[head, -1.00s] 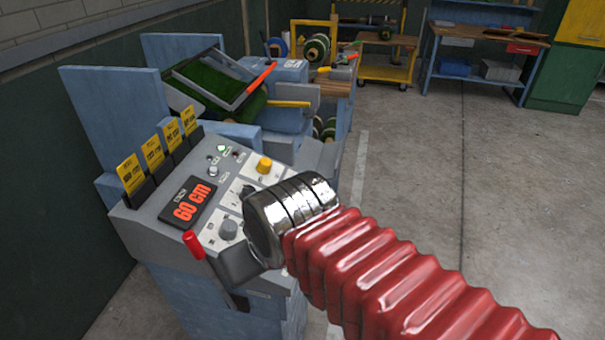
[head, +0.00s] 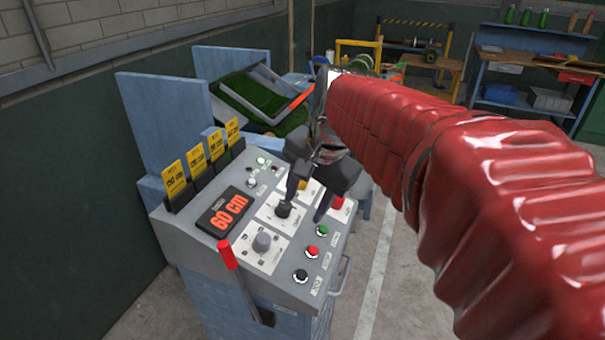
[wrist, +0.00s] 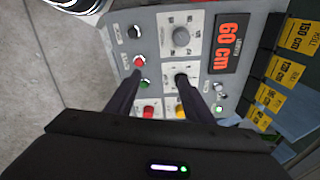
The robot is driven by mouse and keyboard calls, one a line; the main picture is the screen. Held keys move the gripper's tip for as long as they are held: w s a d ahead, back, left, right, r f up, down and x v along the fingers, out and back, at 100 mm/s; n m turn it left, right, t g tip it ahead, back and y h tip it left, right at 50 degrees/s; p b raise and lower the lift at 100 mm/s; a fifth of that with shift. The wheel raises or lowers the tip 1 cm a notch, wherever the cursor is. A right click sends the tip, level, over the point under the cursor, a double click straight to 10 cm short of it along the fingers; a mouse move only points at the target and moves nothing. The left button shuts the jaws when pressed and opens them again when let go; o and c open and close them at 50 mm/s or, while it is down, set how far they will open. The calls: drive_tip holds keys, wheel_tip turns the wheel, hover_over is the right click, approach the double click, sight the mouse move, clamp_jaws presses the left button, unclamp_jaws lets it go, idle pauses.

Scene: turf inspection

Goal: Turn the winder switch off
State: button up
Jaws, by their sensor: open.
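The grey control panel (head: 215,242) carries several controls; their labels are too small to read, so I cannot tell for certain which is the winder switch. A black rotary switch (head: 283,209) sits on a white plate mid-panel, and it also shows in the wrist view (wrist: 181,79). A grey knob (head: 262,242) is nearer the front, and a yellow knob (wrist: 180,112) is on the other side. My gripper (head: 305,208) is open and empty, pointing down over the panel. One fingertip is close beside the black switch, the other near the red and green buttons; contact cannot be told.
A red-handled lever (head: 228,255) stands at the panel's front. Red (head: 312,252), green (head: 322,231) and black (head: 301,276) buttons line its right edge. Yellow cards (head: 197,161) stand along the left edge. A red "60 cm" display (head: 222,211) is lit. Open floor lies right.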

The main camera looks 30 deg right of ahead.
drive_tip(key=w+d+m+y, duration=0.1)
drive_tip(key=w+d+m, duration=0.5)
drive_tip(key=d+m, duration=0.3)
drive_tip(key=m+y, duration=0.1)
drive_tip(key=m, duration=0.5)
approach(338, 201)
wheel_tip(338, 201, up, 5)
drive_tip(key=d, duration=0.3)
drive_tip(key=shift+a+f+g, duration=0.1)
drive_tip(key=shift+f+g, duration=0.1)
drive_tip(key=shift+g, duration=0.1)
drive_tip(key=x, duration=1.3)
drive_tip(key=shift+w+a+f, duration=0.2)
drive_tip(key=shift+w+f, duration=0.05)
drive_tip(key=shift+f, duration=0.05)
drive_tip(key=shift+c, duration=0.5)
drive_tip(key=c, duration=0.9)
drive_tip(key=shift+c, duration=0.2)
